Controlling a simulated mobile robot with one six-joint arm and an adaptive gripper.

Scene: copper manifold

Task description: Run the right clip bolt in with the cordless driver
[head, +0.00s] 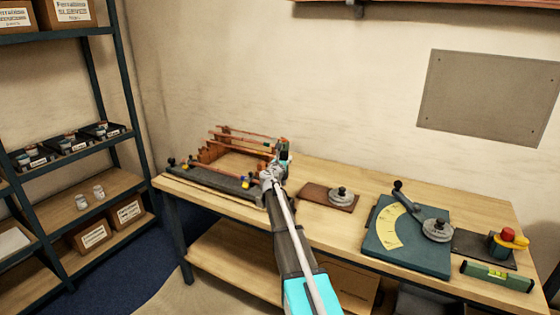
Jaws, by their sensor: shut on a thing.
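My gripper (271,175) is at the right end of the copper manifold fixture on the bench. It is shut on the cordless driver (284,151), a small dark and teal tool that stands up just beyond the fingers. The copper pipes (245,132) lie across a wooden stepped support (207,152) behind a dark grey base bar (215,182). My arm and gripper cover the right end of this bar. The right clip bolt cannot be made out, and I cannot tell whether the driver's tip touches anything.
On the bench (330,228), right of my arm, are a brown board with a metal weight (341,195), a teal plate with a yellow dial (388,227), and a green level (497,276). A shelf rack (125,130) stands at the left. The wall is close behind.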

